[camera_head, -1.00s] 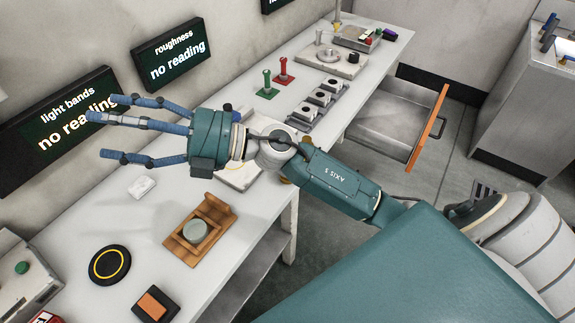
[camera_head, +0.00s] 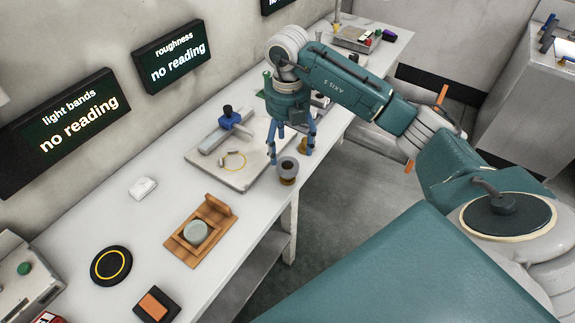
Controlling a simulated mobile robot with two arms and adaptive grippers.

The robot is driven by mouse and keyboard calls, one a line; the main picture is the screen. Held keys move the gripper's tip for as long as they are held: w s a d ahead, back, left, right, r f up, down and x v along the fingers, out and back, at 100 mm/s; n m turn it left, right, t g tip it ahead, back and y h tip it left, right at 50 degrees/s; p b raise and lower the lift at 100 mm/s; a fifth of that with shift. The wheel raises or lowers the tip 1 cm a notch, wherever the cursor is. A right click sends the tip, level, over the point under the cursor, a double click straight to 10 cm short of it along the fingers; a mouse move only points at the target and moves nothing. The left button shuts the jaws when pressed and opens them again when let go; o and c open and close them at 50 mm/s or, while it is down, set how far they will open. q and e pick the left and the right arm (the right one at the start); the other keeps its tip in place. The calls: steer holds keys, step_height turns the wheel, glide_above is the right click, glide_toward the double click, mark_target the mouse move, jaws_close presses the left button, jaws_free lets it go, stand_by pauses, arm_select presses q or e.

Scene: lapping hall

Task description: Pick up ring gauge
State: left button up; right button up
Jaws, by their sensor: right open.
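The likely ring gauge, a short grey cylinder with a dark hole (camera_head: 288,168), stands upright on a brass-coloured foot near the front edge of the bench. My right gripper (camera_head: 292,155) points down just behind and above it, with its blue fingers spread and nothing seen between them. Whether a fingertip touches the grey ring, I cannot tell. My left gripper is not in view.
A pale plate (camera_head: 215,178) with a blue-and-black clamp device (camera_head: 229,122) and a yellow circle lies left of the gripper. A wooden holder (camera_head: 222,212) with a grey-green disc (camera_head: 195,231), a black disc (camera_head: 110,266) and a white block (camera_head: 143,188) stand nearer.

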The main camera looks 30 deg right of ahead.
mark_target(288, 162)
steer(key=shift+f, duration=0.4)
step_height(288, 162, down, 5)
steer(key=shift+s+a+r+p, duration=0.1)
steer(key=shift+s+a+p, duration=0.05)
steer(key=shift+p, duration=0.9)
steer(key=shift+f, duration=0.4)
steer(key=c, duration=1.3)
